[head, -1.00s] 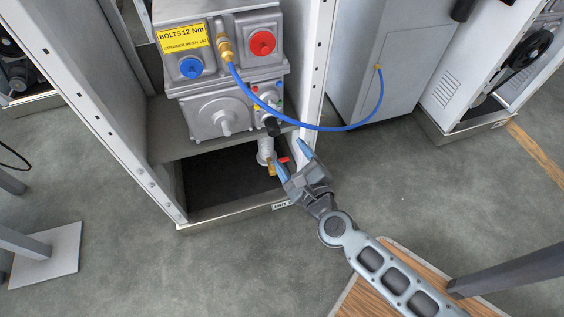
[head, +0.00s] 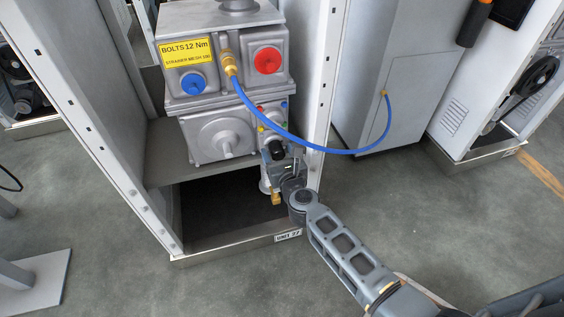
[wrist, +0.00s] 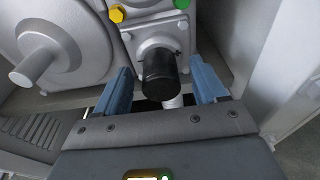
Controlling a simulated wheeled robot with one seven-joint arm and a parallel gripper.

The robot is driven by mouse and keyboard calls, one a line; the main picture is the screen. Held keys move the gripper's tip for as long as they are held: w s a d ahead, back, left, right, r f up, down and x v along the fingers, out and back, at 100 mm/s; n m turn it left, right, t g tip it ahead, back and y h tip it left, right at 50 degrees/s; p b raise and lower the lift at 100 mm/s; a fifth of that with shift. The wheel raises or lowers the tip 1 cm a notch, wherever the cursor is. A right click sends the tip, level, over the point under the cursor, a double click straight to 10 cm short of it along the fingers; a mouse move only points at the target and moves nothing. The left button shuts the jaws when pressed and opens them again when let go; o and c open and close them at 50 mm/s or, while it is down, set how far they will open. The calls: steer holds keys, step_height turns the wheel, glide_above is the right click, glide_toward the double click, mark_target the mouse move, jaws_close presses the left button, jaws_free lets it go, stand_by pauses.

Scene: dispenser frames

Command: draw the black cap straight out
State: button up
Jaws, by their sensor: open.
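The black cap (wrist: 159,76) is a short dark cylinder on a square grey flange of the pump housing. In the wrist view it lies between the two blue fingers of my gripper (wrist: 160,88), with a gap on each side. The fingers are open and do not appear to touch it. In the head view the black cap (head: 277,152) sits low on the right side of the housing, and my gripper (head: 281,160) is right at it, its fingers mostly hidden by the wrist and the housing.
Coloured plugs, among them a yellow one (wrist: 117,14) and a green one (wrist: 182,4), sit above the cap. A blue hose (head: 300,142) loops close above my wrist. The cabinet's right post (head: 325,100) stands close to the right. A brass valve (head: 276,198) is below.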

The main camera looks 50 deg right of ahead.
steer(key=shift+w+d, duration=0.15)
steer(key=shift+w, duration=0.1)
steer(key=shift+c, duration=0.4)
steer(key=c, duration=1)
steer(key=shift+o, duration=0.2)
steer(key=f+v, duration=0.1)
steer(key=v, duration=0.7)
steer(key=shift+f, duration=0.15)
stand_by(0.5)
